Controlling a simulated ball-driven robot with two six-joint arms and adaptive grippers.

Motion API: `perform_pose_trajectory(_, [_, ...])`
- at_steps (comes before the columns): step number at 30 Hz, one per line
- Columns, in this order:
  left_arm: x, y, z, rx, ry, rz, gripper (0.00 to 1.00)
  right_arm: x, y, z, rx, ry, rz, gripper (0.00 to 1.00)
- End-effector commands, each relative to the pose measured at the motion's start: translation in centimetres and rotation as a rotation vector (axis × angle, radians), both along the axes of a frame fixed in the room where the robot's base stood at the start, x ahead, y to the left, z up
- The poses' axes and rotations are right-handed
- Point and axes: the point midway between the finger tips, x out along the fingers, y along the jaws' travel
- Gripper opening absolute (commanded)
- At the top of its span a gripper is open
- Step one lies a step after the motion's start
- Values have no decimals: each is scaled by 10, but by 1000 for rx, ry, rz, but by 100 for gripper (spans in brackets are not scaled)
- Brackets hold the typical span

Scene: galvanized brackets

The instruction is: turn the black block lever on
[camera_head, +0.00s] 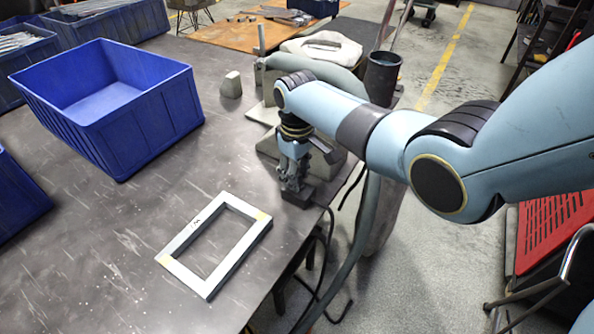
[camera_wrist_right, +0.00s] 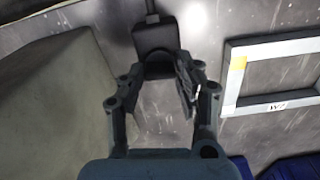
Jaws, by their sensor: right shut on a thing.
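The black block (camera_head: 298,197) sits on the dark table near its right edge, mostly under my right gripper in the head view. In the right wrist view the black block (camera_wrist_right: 153,34) lies just beyond the fingertips, with a cable at its far end. My right gripper (camera_head: 291,184) points down onto it. In the right wrist view my right gripper (camera_wrist_right: 158,80) has its fingers around the block's near end, shut on the lever. The lever itself is dark and mostly hidden, so its position cannot be told. My left gripper is out of view.
A pale rectangular frame (camera_head: 181,247) lies in front of the block, left of the gripper. A blue bin (camera_head: 150,125) stands at the left. A grey machine base (camera_head: 335,163) is close behind the gripper. A dark cup (camera_head: 382,80) stands further back.

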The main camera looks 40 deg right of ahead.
Motion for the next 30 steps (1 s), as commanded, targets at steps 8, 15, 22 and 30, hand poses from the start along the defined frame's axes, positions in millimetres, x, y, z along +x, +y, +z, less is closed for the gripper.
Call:
perform_pose_trajectory(8, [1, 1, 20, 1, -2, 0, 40, 0, 0, 3, 0, 2, -240, 1])
perform_pose_trajectory(15, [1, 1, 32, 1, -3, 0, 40, 0, 0, 2, 0, 1, -469, 1])
perform_pose_trajectory(22, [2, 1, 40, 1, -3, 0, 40, 0, 0, 2, 0, 1, -687, 1])
perform_pose_trajectory(30, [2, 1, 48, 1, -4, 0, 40, 0, 0, 1, 0, 0, -943, 1])
